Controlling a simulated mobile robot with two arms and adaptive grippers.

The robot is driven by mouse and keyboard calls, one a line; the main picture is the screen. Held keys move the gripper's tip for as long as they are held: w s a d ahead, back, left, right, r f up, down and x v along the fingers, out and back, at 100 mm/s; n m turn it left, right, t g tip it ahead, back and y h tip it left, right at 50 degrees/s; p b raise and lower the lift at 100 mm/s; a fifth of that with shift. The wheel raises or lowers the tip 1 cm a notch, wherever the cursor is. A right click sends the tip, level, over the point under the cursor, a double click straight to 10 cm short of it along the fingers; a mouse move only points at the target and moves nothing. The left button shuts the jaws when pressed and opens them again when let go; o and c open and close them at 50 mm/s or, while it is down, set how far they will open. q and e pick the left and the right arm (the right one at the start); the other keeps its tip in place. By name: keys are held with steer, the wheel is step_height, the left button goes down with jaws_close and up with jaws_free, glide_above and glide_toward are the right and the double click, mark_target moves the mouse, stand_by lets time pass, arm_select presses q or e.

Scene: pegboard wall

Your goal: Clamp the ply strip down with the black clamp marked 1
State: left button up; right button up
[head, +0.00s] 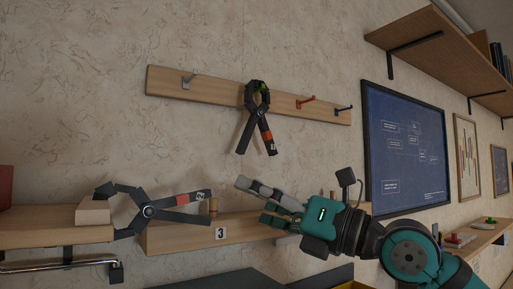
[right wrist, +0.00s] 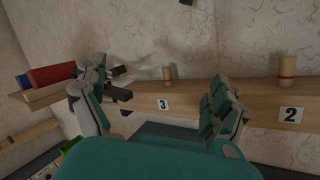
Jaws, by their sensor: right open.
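A black clamp (head: 148,212) with an orange band and a white mark on one handle is at the left in the head view. Its jaws are at a pale wooden block or strip (head: 93,211) on the left shelf; its handles point right. A second black clamp (head: 263,132) with an orange band hangs from the wall rail. I cannot read the number on either surely. My right gripper (head: 252,201) is open and empty, just right of the first clamp's handle ends, apart from them. In the right wrist view, part of a black clamp (right wrist: 118,92) shows beside the left finger. My left gripper is out of view.
The wall rail (head: 171,83) has grey, red and dark hooks. A shelf marked 3 (head: 183,239) carries a small wooden peg (head: 213,206). A red book (right wrist: 52,75) is at the left.

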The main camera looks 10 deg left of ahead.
step_height(320, 180, up, 5)
steer(key=d+n+t+h, duration=0.1)
steer(key=t+h, duration=0.2)
steer(key=h, duration=0.1)
steer(key=m+t+h, duration=0.1)
steer(key=t+h, duration=0.2)
steer(key=t, duration=0.1)
glide_toward(266, 133)
step_height(266, 133, down, 2)
steer(key=s+a, duration=0.1)
steer(key=p+x, duration=0.5)
steer(key=x, duration=0.5)
steer(key=shift+f, duration=0.4)
jaws_close()
steer(key=shift+r, duration=0.1)
